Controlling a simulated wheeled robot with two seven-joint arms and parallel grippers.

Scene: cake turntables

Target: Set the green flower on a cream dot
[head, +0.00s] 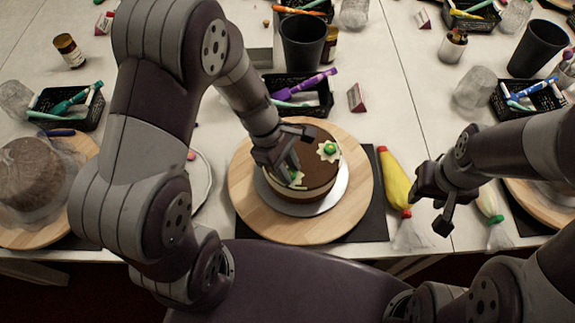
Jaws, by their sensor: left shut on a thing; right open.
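A chocolate cake (318,187) with a cream lower side stands on a white board on a round wooden turntable (246,205). A green flower (331,149) sits on a cream dot (322,156) at the cake's upper right. My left gripper (291,174) is over the left part of the cake top. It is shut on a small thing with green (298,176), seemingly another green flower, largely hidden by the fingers. Cream shows right beside it; I cannot tell whether they touch. My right gripper (434,208) is open and empty, right of the turntable.
A yellow piping bag (394,180) lies between the turntable and my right gripper. A black basket (310,99) with a purple tool and a dark cup (302,42) stand behind the cake. Other turntables stand at the left (70,205) and right (545,195).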

